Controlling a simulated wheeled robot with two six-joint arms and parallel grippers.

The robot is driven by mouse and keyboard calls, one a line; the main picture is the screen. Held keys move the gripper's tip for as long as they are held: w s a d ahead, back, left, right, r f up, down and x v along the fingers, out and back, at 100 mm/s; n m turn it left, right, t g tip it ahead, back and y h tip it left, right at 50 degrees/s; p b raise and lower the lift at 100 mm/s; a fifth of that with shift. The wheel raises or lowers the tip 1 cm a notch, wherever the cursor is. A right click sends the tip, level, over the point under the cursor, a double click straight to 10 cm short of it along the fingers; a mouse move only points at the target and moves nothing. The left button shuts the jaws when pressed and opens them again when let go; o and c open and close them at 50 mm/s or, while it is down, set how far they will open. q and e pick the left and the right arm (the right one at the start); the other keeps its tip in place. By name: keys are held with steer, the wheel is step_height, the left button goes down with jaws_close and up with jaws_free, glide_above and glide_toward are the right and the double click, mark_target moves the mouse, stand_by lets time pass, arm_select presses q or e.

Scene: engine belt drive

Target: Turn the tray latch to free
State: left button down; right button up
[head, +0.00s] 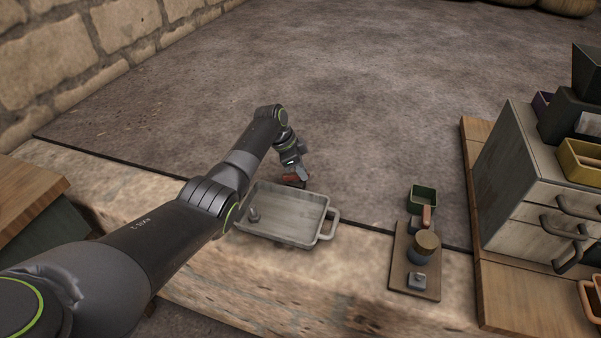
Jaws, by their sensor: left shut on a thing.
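A grey metal tray (288,211) lies on the stone-topped bench, with a loop handle at its right end. My left gripper (297,174) reaches down at the tray's far edge from the upper left. It is shut on a small reddish-brown piece (291,179), which may be the tray latch; its shape is mostly hidden by the fingers. I cannot tell which way the latch is turned. A small grey part (253,214) stands in the tray's left end, close beside my arm. My right gripper is not in view.
A brown board (400,270) to the right carries a round wooden-topped part (427,242), a small metal block (417,281) and an orange-brown handle (427,214). A green box (422,195) sits behind it. A drawer cabinet (510,180) stands far right. The bench between tray and board is clear.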

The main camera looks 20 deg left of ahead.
arm_select(q)
steer(key=shift+f+m+g+b, duration=0.2)
steer(key=shift+m+g+b, duration=0.1)
steer(key=shift+m+b, duration=0.55)
steer(key=shift+s+m+b, duration=0.1)
steer(key=shift+m+b, duration=0.2)
steer(key=shift+m, duration=0.15)
steer(key=shift+s+m+g+b, duration=0.15)
steer(key=shift+m+g+b, duration=0.35)
steer(key=shift+m+b, duration=0.35)
steer(key=shift+r+m+b, duration=0.15)
steer(key=shift+m+b, duration=0.2)
steer(key=shift+m, duration=0.1)
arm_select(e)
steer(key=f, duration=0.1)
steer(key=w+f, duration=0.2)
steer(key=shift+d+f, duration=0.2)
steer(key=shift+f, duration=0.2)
arm_select(q)
steer(key=shift+s, duration=0.1)
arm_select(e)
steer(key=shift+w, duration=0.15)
arm_select(q)
steer(key=c, duration=1.4)
jaws_free()
steer(key=shift+r, duration=0.15)
